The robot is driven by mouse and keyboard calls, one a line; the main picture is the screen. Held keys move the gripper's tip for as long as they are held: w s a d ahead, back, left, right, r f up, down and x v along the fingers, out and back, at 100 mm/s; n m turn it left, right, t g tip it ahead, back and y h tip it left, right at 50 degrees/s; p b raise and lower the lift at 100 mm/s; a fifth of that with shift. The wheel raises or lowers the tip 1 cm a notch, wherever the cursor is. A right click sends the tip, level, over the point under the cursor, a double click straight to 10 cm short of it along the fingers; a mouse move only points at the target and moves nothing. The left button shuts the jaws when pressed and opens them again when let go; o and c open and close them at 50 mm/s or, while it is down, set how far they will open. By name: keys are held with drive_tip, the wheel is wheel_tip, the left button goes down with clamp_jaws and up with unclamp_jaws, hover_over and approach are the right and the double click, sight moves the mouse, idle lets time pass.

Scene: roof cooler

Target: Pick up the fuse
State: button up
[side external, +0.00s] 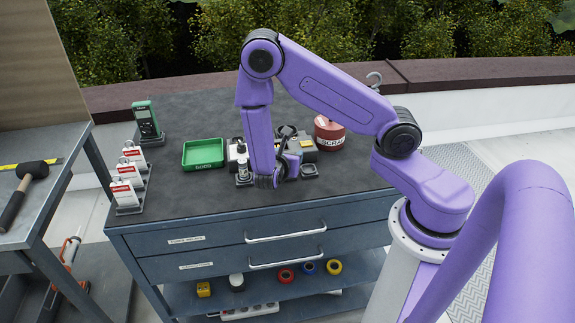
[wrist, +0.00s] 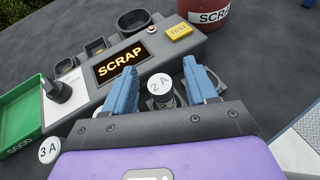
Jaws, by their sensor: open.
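A fuse with a round white cap marked 2 A (wrist: 160,84) is between the two blue fingers of my gripper (wrist: 161,68) in the wrist view. My gripper is open, with a visible gap on either side of the cap. The fuse's lower body and what it stands on are largely hidden. A second white cap marked 3 A (wrist: 50,150) is at the lower left, outside the fingers. In the side view my gripper (side external: 291,166) is low over the bench, and the arm hides most of the space around it.
A grey tester (wrist: 150,55) with a SCRAP display and yellow TEST button stands beyond the fingers. A green GOOD tray (side external: 203,154) is to its left, a red SCRAP can (side external: 329,134) to its right. Red-white tagged padlocks (side external: 127,181) stand at the bench's left edge.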

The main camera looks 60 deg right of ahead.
drive_tip(key=c, duration=1.1)
clamp_jaws()
drive_tip(key=shift+r, duration=0.15)
